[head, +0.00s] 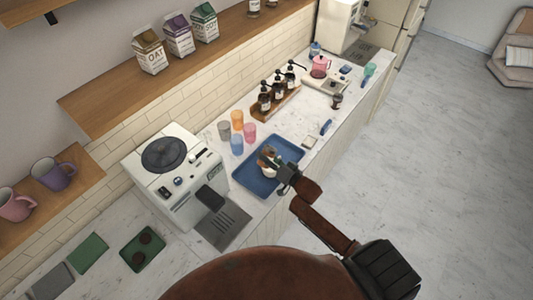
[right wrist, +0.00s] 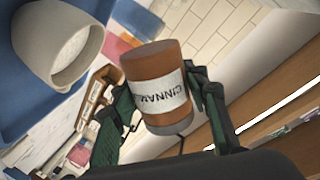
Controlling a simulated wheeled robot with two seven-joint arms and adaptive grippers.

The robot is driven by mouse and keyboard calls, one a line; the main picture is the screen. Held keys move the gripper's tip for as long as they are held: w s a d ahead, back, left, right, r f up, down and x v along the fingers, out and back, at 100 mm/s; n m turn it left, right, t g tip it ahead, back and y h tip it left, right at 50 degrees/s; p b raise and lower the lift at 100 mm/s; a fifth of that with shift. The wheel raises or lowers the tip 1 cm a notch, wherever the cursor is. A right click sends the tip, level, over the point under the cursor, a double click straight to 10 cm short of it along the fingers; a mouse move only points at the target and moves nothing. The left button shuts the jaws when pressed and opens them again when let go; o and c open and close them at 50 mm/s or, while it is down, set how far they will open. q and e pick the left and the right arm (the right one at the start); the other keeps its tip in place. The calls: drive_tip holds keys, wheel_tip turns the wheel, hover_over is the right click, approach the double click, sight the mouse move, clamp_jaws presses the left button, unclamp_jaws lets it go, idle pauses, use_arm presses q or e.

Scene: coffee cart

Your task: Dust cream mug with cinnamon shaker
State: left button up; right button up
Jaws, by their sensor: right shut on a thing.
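The cinnamon shaker (right wrist: 155,88) is a brown cylinder with a white label and a grey end. My right gripper (right wrist: 160,105) is shut on it, one finger on each side. In the head view my right gripper (head: 286,178) is over the blue tray (head: 250,187). The cream mug (right wrist: 48,32) stands on the tray, its opening showing in the right wrist view. The shaker is beside the mug in that view and apart from it. In the head view the gripper and shaker overlap the mug, so details there are small. My left gripper is out of view.
A white coffee machine (head: 175,175) stands left of the tray. Coloured cups (head: 237,143) stand behind it, and a wooden rack of bottles (head: 275,100) is farther back. A small dark jar (head: 337,101) and blue-handled item (head: 326,127) lie to the right, with bare counter between.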

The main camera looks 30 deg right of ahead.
drive_tip(key=shift+a+f, duration=0.1)
drive_tip(key=shift+f, duration=0.1)
drive_tip(key=m, duration=0.1)
drive_tip(key=f+m, duration=0.1)
drive_tip(key=a+f+m+g+y+b, duration=0.1)
drive_tip(key=shift+s, duration=0.25)
drive_tip(key=shift+f+m, duration=0.2)
drive_tip(key=shift+m, duration=0.4)
drive_tip(key=shift+m+p, duration=0.3)
drive_tip(key=shift+p, duration=0.1)
drive_tip(key=shift+a+f+g+y, duration=0.1)
drive_tip(key=shift+f+g+y, duration=0.1)
drive_tip(key=shift+g+y, duration=0.1)
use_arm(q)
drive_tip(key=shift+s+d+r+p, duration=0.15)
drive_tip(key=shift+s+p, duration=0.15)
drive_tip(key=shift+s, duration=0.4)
use_arm(e)
drive_tip(key=shift+a+f+m+y, duration=0.1)
drive_tip(key=shift+f+m+y, duration=0.3)
drive_tip(key=shift+m, duration=0.3)
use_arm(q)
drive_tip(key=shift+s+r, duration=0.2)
use_arm(e)
drive_tip(key=shift+s, duration=0.15)
use_arm(q)
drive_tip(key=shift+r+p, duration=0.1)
drive_tip(key=shift+p, duration=0.25)
